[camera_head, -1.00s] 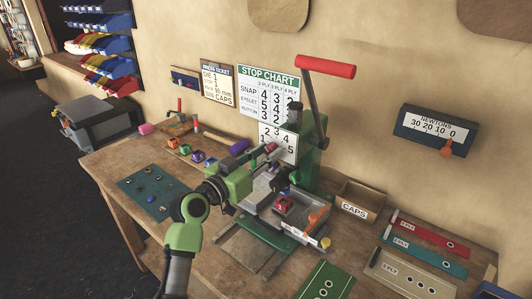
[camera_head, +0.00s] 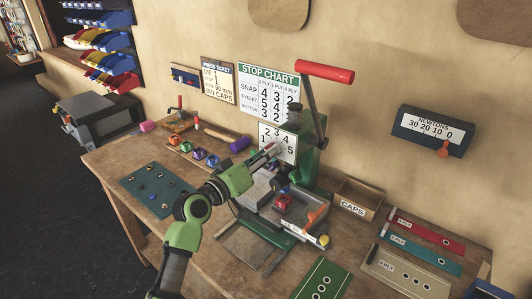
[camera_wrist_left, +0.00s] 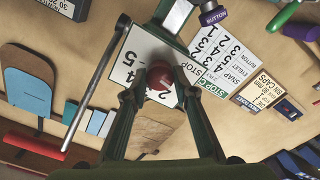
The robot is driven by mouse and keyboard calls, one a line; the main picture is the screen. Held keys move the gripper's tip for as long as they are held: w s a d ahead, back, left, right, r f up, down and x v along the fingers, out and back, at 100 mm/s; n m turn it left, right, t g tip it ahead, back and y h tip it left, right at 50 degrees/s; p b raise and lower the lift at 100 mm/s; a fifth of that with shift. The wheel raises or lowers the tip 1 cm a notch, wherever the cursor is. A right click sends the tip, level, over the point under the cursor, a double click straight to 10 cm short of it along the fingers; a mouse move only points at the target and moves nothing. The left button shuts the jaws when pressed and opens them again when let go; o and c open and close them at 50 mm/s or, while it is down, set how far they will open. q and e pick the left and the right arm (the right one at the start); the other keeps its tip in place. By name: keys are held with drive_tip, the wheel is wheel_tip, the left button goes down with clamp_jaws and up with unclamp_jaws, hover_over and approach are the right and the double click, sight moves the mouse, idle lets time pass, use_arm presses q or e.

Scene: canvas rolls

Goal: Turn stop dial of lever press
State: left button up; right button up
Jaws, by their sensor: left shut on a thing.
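The lever press (camera_head: 310,165) is green and stands on the bench against the wall, with a long lever ending in a red handle (camera_head: 325,72). Its white dial plate (camera_head: 285,137) carries numbers 1 to 5. In the left wrist view the round red stop dial (camera_wrist_left: 160,77) sits in front of the plate (camera_wrist_left: 135,62), between my fingers. My left gripper (camera_head: 270,152) reaches the plate from the left and is shut on the dial; its fingers also show in the left wrist view (camera_wrist_left: 160,88). Part of the dial and its setting are hidden. My right gripper is not in view.
The stop chart (camera_head: 266,85) and press ticket (camera_head: 219,80) hang on the wall. A red block (camera_head: 284,201) sits in the press tray. A caps box (camera_head: 358,198) stands right of the press; coloured blocks (camera_head: 199,154) and a purple cylinder (camera_head: 240,144) lie left.

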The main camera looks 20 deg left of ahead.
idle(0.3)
use_arm(q)
drive_tip(key=o, duration=1.1)
drive_tip(key=v, duration=1.2)
